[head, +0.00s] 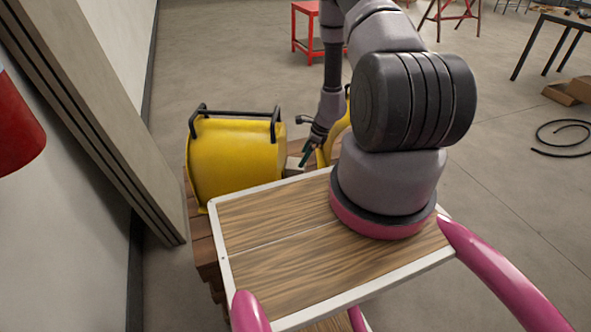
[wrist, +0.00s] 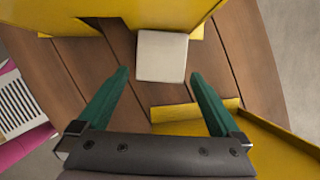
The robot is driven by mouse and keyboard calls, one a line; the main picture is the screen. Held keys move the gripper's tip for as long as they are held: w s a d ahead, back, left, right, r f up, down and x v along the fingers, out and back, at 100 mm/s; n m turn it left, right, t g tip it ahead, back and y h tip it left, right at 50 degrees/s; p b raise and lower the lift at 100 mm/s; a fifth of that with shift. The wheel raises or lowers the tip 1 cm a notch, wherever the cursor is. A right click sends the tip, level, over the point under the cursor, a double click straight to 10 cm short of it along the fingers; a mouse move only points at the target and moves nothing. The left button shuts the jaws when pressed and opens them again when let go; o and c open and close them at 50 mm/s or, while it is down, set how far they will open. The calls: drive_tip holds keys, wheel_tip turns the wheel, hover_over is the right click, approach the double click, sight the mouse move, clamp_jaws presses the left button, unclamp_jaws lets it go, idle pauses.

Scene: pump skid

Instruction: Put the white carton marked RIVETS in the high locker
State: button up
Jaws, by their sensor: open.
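A plain white carton (wrist: 162,56) sits on a brown slatted wooden surface (wrist: 240,50) in the wrist view. No marking can be read on the face that shows. My gripper (wrist: 160,76) is open, with its two green fingers apart and the carton ahead between their tips. No high locker can be made out.
The yellow case with black handles (head: 236,158) stands close left of my gripper. A yellow piece (wrist: 275,145) lies close at the lower right in the wrist view. A wall and grey post (head: 100,120) are on the left. A red stand (head: 305,28) is behind.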

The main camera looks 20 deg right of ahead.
sight(298, 163)
drive_tip(key=x, duration=0.8)
drive_tip(key=shift+w+a, duration=0.1)
drive_tip(key=shift+w, duration=0.15)
drive_tip(key=c, duration=1.4)
drive_tip(key=shift+c, duration=0.2)
